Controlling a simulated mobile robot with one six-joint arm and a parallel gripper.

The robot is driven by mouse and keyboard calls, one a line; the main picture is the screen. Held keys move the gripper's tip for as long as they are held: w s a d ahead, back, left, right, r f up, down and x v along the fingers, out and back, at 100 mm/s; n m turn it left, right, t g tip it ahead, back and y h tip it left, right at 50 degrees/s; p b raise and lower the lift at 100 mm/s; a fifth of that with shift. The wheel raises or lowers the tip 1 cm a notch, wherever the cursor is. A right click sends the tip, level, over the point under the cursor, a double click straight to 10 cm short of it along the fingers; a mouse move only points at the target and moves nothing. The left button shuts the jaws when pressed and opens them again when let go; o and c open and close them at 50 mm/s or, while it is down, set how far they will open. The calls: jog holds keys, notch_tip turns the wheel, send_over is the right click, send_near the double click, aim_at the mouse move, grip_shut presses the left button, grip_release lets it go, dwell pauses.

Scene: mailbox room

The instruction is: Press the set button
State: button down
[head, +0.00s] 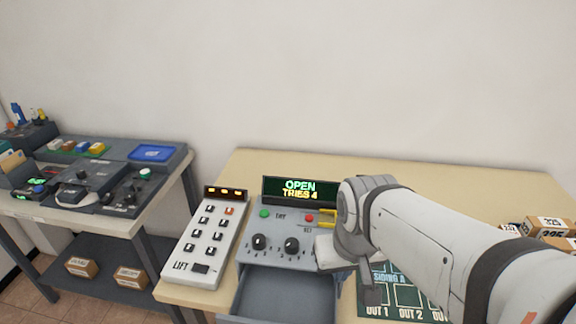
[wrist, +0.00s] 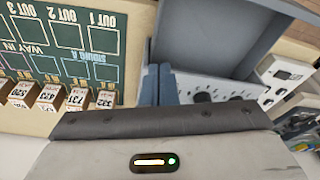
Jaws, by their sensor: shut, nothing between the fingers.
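A grey control box (head: 277,235) stands on the table. Its display (head: 299,190) reads "OPEN" and "TRIES 4". A green button (head: 264,213) is at its left and a red button (head: 310,217) at its right, with a small label I cannot read surely. Two dark dials (head: 291,245) sit below the buttons; the dials (wrist: 204,97) also show in the wrist view. The drawer (head: 285,294) is open. My gripper (head: 371,296) is shut and empty, right of the box and apart from the buttons. Its fingers (wrist: 157,72) show between drawer and green board in the wrist view.
A white LIFT keypad (head: 204,240) stands left of the box. A green board (head: 400,312) lies right, partly behind my arm, with small numbered boxes (head: 550,227) at far right. Yellow bars (head: 327,212) sit by the red button. A grey bench (head: 150,175) stands left.

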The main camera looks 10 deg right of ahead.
jog(key=shift+s+a+r, duration=0.1)
jog(key=shift+a, duration=0.1)
notch_tip(320, 180, up, 6)
jog(key=m+t+y+p, duration=0.3)
jog(key=m+y+p, duration=0.5)
jog(key=m+p, duration=0.85)
send_over(309, 218)
jog(key=d, duration=0.1)
jog(key=shift+s+d+r+n, duration=0.1)
jog(key=shift+r+n, duration=0.05)
jog(key=shift+n, duration=0.1)
notch_tip(309, 218, down, 8)
jog(key=b, duration=0.4)
jog(key=shift+r+b, duration=0.2)
jog(key=shift+b, duration=0.2)
jog(key=shift+f+b, duration=0.65)
jog(key=shift+b, duration=0.1)
